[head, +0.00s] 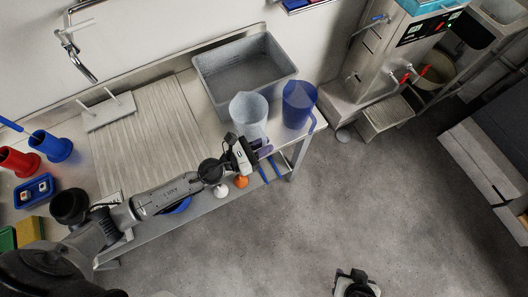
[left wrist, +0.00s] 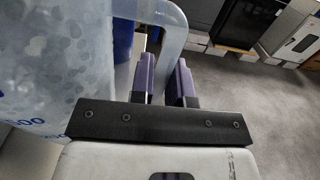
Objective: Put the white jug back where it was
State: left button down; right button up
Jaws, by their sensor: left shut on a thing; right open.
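The white jug (head: 249,112) is translucent and upright at the right end of the steel counter, left of a blue jug (head: 299,103). My left gripper (head: 264,149) is at its near right side, shut on its handle. In the left wrist view the jug (left wrist: 60,60) fills the left, and its handle (left wrist: 168,40) runs between the fingers of the gripper (left wrist: 165,82). I cannot tell whether the jug's base touches the counter. My right gripper (head: 355,284) is open and empty over the floor at the bottom edge of the head view.
A grey basin (head: 210,85) is behind the jug. A ribbed drainboard (head: 150,130) lies to the left, with blue (head: 50,146) and red (head: 18,160) cups beyond it. A machine with red taps (head: 400,78) stands right.

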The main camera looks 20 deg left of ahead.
pick_arm(q)
notch_tip(320, 180, down, 4)
jog(key=b, duration=0.3)
jog(key=shift+b, duration=0.35)
jog(key=shift+f, duration=0.1)
jog(key=shift+f, duration=0.15)
jog(key=c, duration=1.1)
grip_release()
